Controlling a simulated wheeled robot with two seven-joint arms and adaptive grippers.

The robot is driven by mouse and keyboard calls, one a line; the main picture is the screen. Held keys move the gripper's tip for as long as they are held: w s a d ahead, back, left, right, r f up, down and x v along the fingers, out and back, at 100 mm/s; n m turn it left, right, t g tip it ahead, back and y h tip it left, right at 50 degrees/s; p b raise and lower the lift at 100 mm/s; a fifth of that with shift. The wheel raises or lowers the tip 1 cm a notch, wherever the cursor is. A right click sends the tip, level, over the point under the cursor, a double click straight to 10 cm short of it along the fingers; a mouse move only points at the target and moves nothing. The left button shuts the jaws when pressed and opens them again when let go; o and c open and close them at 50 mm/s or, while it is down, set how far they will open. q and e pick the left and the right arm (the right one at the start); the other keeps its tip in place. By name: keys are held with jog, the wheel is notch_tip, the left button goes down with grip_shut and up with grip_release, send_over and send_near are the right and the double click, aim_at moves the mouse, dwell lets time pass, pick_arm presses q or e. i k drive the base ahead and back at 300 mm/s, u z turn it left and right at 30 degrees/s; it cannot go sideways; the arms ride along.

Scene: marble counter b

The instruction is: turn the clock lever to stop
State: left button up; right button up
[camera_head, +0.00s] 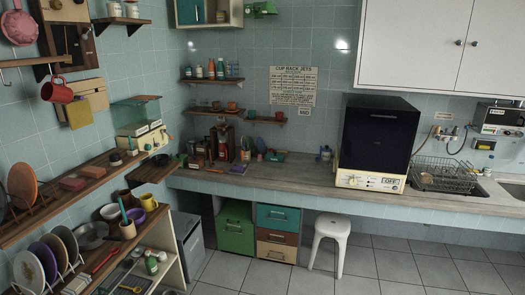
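I cannot make out a clock or a stop lever with certainty. A large dark-fronted appliance (378,135) stands on the back counter right of centre, with a cream control strip (371,181) along its bottom. The small knobs and marks on the strip are too small to read. A grey wall unit (498,120) with a dark panel hangs at the far right. A cream machine with a green top (137,116) stands at the left. Neither of my grippers shows in the head view.
The back counter (300,176) has clear room left of the dark appliance. A wire dish rack (445,176) and sink are at its right. A white stool (330,240) stands below. Shelves crowded with dishes line the left. The tiled floor (400,272) is open.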

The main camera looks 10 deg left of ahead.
aim_at(84, 37)
jog(key=u, duration=0.45)
jog(key=i, duration=2)
jog(key=u, duration=0.95)
jog(key=i, duration=1.1)
jog(key=u, duration=0.35)
